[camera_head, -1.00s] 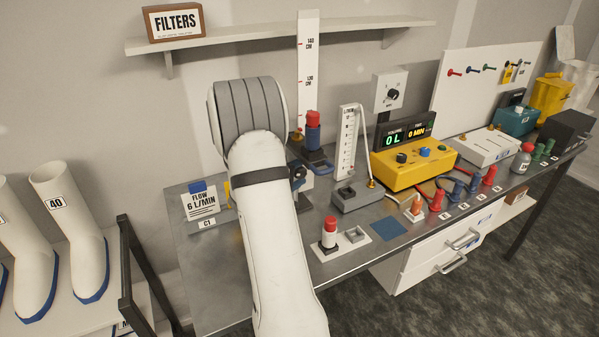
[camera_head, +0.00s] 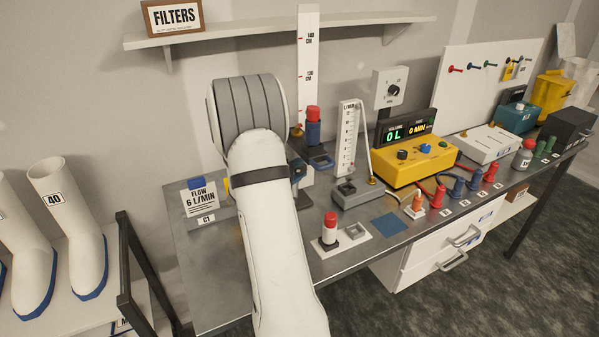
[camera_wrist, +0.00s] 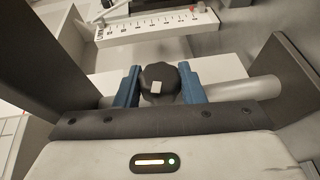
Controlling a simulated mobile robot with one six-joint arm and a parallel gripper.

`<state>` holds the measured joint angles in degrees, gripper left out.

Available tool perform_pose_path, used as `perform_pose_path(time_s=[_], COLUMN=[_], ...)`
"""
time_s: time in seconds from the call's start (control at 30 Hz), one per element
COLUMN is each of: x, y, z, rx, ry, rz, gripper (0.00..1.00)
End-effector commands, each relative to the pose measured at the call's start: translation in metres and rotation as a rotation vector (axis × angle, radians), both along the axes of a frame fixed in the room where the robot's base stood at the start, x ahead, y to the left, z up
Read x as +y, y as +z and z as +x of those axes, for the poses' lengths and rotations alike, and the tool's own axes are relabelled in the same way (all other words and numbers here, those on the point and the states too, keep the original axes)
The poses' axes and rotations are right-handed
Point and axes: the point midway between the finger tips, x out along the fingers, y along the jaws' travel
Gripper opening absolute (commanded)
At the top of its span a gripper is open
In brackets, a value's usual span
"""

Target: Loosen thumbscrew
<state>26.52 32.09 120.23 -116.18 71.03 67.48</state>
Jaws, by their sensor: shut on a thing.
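In the wrist view, my gripper (camera_wrist: 159,86) has its two blue fingers closed against both sides of a dark, lobed knob, the thumbscrew (camera_wrist: 158,84). A small pale square mark shows on the knob's face. Behind the knob, a pale grey round bar (camera_wrist: 243,90) runs sideways. In the head view, my arm hides most of the gripper and the thumbscrew. A stand (camera_head: 313,157) with a dark clamp holding a red-topped blue cylinder (camera_head: 313,126) shows just right of my arm.
A flow meter with a scale (camera_head: 348,140) and a yellow control box (camera_head: 415,162) stand to the right on the bench. A red-capped vial (camera_head: 330,228) stands near the front. A flow card (camera_head: 199,198) is at the left. The front left bench top is clear.

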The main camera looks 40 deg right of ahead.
Motion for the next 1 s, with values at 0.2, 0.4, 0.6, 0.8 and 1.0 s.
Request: perform_pose_path(time_s=[0.2, 0.4, 0.6, 0.8, 1.0], x=[0.0003, 0.0002, -0.0001, -0.0003, -0.0003], y=[-0.0101, -0.0123, -0.0119, -0.0108, -0.0093], z=[0.0001, -0.0003, -0.0006, -0.0009, -0.0006], rx=[0.023, 0.056, 0.093, 0.128, 0.161], ry=[0.001, 0.0, -0.001, -0.002, -0.001], rz=[-0.078, -0.186, -0.302, -0.413, -0.508], gripper=[0.13, 0.13, 0.13, 0.13, 0.13])
